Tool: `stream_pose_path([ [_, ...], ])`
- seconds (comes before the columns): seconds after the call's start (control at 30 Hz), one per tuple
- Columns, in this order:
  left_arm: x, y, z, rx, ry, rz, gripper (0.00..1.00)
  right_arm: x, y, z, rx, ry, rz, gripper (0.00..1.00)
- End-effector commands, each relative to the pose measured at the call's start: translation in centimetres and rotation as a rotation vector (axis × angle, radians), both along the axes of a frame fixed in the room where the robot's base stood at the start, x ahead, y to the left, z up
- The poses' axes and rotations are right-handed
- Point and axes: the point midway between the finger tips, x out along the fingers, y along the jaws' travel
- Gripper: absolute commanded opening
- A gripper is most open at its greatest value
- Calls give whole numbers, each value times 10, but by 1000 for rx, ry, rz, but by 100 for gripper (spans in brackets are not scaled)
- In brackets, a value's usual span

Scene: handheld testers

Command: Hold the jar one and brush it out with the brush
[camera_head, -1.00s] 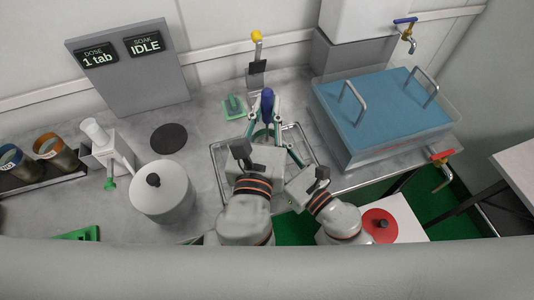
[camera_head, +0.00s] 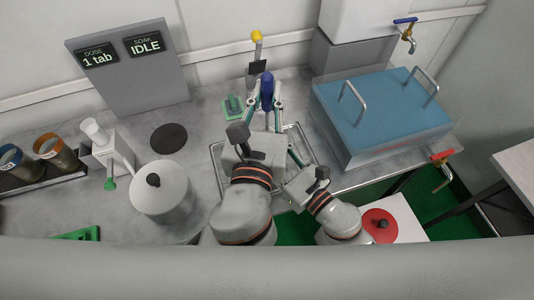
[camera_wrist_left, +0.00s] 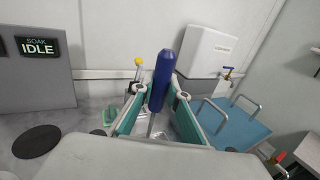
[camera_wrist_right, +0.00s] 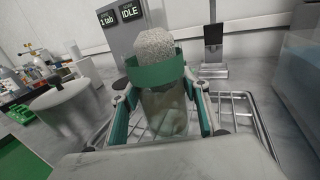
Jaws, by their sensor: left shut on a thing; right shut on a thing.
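The brush has a blue handle (camera_head: 267,92) standing roughly upright. My left gripper (camera_head: 266,108) is shut on it above the sink rack; the left wrist view shows the handle (camera_wrist_left: 162,80) between the fingers, with a thin metal shaft below. The jar (camera_wrist_right: 165,112) is clear with a green band. My right gripper (camera_wrist_right: 160,90) is shut around it, over the wire rack. A pale, speckled, rounded head (camera_wrist_right: 153,46), apparently the brush's, shows above the band at the jar's mouth; I cannot tell how deep it sits. The jar is hidden behind my left gripper in the head view.
A blue-lidded tank (camera_head: 385,110) stands close on the right. A white lidded pot (camera_head: 160,195) is on the left. Jars with orange and blue bands (camera_head: 52,150) stand at the far left. A wire rack (camera_head: 218,170) lies below my grippers. A yellow-topped stand (camera_head: 257,50) is behind.

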Motion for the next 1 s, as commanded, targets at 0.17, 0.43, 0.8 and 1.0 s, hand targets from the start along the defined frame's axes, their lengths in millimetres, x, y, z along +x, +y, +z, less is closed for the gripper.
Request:
stream_pose_path([
  [0.17,0,0,-14,4,1,1,0,0,0,0,0,0,1,25],
  [0.43,0,0,-33,3,1,1,0,0,0,0,0,0,1,25],
  [0.8,0,0,-49,1,0,0,0,0,0,0,0,0,1,25],
  [1.0,0,0,-48,1,0,0,0,0,0,0,0,0,1,25],
])
